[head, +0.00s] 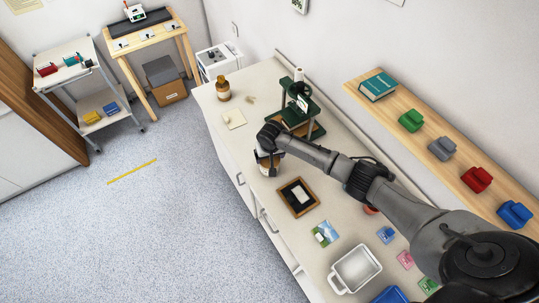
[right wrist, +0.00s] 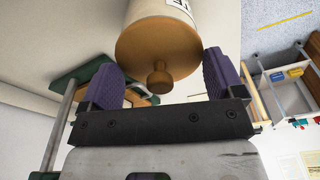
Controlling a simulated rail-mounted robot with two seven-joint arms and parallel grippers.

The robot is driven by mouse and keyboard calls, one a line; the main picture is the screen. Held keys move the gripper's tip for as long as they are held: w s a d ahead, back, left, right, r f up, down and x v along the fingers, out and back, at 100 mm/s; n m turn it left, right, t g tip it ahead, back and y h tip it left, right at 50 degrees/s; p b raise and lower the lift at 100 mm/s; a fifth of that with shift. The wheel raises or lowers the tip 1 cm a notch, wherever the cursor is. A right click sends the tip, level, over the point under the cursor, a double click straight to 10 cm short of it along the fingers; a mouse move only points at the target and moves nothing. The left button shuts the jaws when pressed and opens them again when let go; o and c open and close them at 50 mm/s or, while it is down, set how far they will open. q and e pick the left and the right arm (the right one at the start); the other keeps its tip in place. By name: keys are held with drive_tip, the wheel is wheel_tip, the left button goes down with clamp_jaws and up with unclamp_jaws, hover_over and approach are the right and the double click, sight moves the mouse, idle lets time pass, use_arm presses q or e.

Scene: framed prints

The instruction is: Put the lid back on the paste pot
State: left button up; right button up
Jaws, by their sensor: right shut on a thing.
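In the right wrist view, the paste pot (right wrist: 160,10) is a cream cylinder with a dark-lettered label at the top edge. Its round tan lid (right wrist: 140,48) has a small knob facing the camera and lines up with the pot's end. I cannot tell whether the lid is fully seated. The purple pads of my right gripper (right wrist: 163,74) flank the lid, shut on it. In the head view, my right gripper (head: 267,158) is low over the counter, mostly hiding the pot. My left gripper is in neither view.
A green press (head: 300,105) stands behind my gripper on the counter (head: 262,80). A dark frame (head: 298,197), a picture card (head: 325,233) and a white tray (head: 355,268) are nearer.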

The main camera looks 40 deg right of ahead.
idle(0.3)
drive_tip(key=shift+p, duration=0.45)
clamp_jaws()
drive_tip(key=shift+r+p, duration=0.3)
drive_tip(key=shift+p, duration=0.25)
idle(0.3)
idle(0.5)
drive_tip(key=shift+f, duration=0.1)
idle(0.3)
idle(0.4)
drive_tip(key=shift+p, duration=0.5)
